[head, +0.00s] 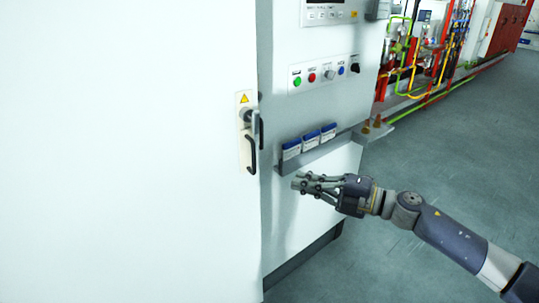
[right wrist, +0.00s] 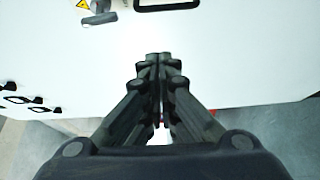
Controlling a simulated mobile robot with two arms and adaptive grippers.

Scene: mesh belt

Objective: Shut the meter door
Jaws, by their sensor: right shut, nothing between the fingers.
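The large white door (head: 130,150) fills the left of the head view. Its free edge carries a pale plate with a yellow warning label (head: 243,99), a grey latch (head: 255,122) and a black pull handle (head: 251,154). How far it stands from its frame cannot be told. In the right wrist view the white panel (right wrist: 235,60) lies beyond the fingers, with a black handle (right wrist: 168,4) at the top. My right gripper (head: 297,183) is shut and empty, right of the handle and lower; it also shows in the wrist view (right wrist: 158,58). My left gripper is not in view.
The cabinet face (head: 325,105) right of the door has coloured buttons (head: 312,77) and a ledge holding blue-topped packets (head: 310,140). Red, yellow and green pipes (head: 425,60) stand at the back right. The grey floor (head: 460,150) on the right is largely clear.

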